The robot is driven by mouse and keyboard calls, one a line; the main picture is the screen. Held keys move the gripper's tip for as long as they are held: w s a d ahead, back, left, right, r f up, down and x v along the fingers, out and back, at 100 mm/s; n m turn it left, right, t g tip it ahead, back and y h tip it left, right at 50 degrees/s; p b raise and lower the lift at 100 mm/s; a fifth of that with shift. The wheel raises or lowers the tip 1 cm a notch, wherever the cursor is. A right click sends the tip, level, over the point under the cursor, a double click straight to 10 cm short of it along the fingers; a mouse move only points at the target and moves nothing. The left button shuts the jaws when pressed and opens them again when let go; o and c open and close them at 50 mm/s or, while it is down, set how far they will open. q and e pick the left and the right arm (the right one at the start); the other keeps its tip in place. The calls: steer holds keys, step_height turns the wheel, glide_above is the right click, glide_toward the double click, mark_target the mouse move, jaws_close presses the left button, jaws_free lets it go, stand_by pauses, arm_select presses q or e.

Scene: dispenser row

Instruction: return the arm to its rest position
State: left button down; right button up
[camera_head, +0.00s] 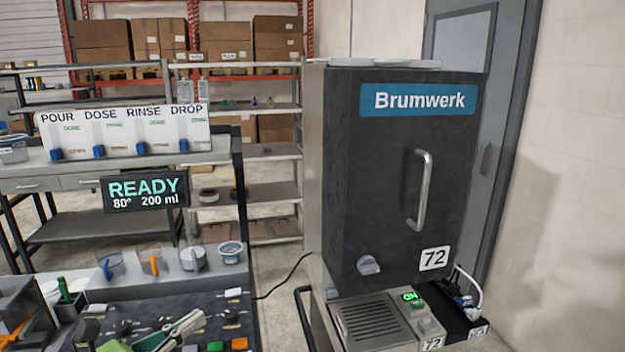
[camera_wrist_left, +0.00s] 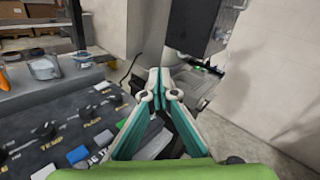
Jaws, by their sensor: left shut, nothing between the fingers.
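My left gripper (camera_head: 196,318) shows at the bottom of the head view, with pale and teal fingers and a green body. It is over the dark control panel (camera_head: 130,310) of the dispenser bench. In the left wrist view the fingers of the left gripper (camera_wrist_left: 159,80) meet at the tips, shut with nothing between them. The dark panel (camera_wrist_left: 60,130) with knobs and coloured buttons lies below and to the left of the fingers there. My right gripper is in neither view.
A tall Brumwerk machine (camera_head: 395,190) stands right of the bench.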

arm_select(q)
steer(key=s+a+f+n+y, duration=0.1)
steer(key=a+f+n+y, duration=0.25)
steer(key=n, duration=0.55)
steer(key=s+a+f+n+t+y, duration=0.1)
steer(key=a+f+n+y, duration=0.15)
steer(key=n+y, duration=0.4)
steer(key=s+a+f+n+y, duration=0.2)
steer(key=a+f+n+y, duration=0.15)
steer(key=n, duration=0.75)
steer(key=s+d+f+n+g, duration=0.3)
steer(key=s+f+n+g, duration=0.45)
steer(key=s+f, duration=0.35)
steer(key=s+d+f+n+g+h, duration=0.35)
steer(key=s+d+f+n, duration=0.2)
steer(key=s+d, duration=0.4)
steer(key=s+a+f+m+g, duration=0.1)
steer(key=s+f, duration=0.1)
steer(key=f, duration=1.2)
steer(key=s+f+g, duration=0.1)
steer(key=s+f, duration=0.1)
steer(key=f, duration=1.2)
steer(key=s+a+f+g, duration=0.1)
steer(key=s+a+f, duration=0.2)
steer(key=s+f, duration=1.2)
steer(key=shift+s+a+f+g+y, duration=0.2)
steer(key=shift+s+f+g+y, duration=0.15)
steer(key=shift+s, duration=0.75)
